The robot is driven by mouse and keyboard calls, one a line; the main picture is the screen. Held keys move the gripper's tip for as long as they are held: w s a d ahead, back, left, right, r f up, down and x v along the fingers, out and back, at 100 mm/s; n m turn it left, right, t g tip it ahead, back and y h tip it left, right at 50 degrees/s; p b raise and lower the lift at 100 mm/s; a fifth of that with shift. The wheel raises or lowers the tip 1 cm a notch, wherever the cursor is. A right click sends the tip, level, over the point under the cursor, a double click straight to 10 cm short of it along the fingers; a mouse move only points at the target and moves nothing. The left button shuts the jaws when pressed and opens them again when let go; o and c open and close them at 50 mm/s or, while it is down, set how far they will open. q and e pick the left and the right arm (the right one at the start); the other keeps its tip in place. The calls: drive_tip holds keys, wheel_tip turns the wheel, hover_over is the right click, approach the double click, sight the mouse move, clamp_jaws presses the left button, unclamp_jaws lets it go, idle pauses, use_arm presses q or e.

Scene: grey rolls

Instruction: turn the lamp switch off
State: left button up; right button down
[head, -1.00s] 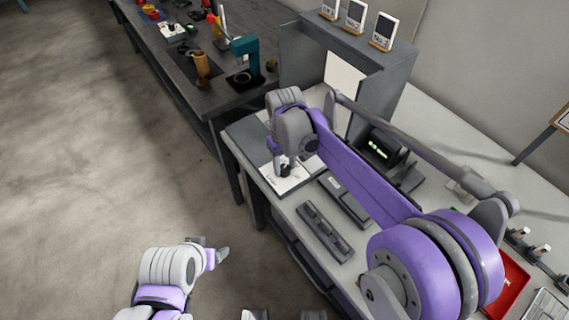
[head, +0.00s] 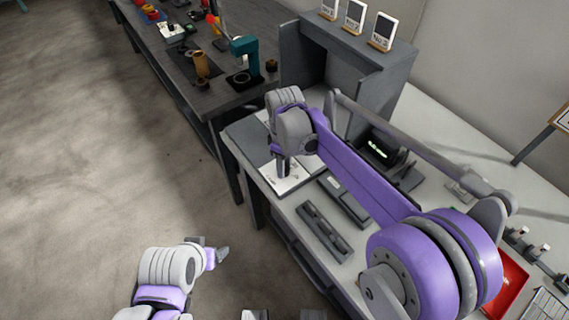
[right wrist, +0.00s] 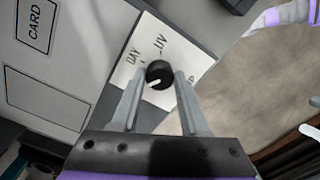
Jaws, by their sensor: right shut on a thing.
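The lamp switch is a round black knob (right wrist: 159,73) with a white pointer mark, on a white plate (right wrist: 150,38). The plate reads DAY and UV; a third label at the right is partly hidden by a finger. My right gripper (right wrist: 160,80) is shut on the knob, one finger on each side. The pointer points to the lower left in the wrist view. In the head view my right gripper (head: 284,166) is over the white plate at the bench's near left. The grey light booth (head: 372,52) is dull inside. My left gripper (head: 222,254) hangs over the floor, its jaws unclear.
Three small white devices (head: 353,16) stand on top of the booth. A dark unit with a green display (head: 378,149), a grey slotted block (head: 324,230) and a red tray (head: 514,283) are on the bench. A dark table (head: 215,95) with other items stands behind.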

idle(0.4)
drive_tip(key=shift+c, duration=2)
unclamp_jaws()
wheel_tip(320, 180, up, 11)
drive_tip(key=p, duration=0.1)
drive_tip(key=shift+f, duration=0.1)
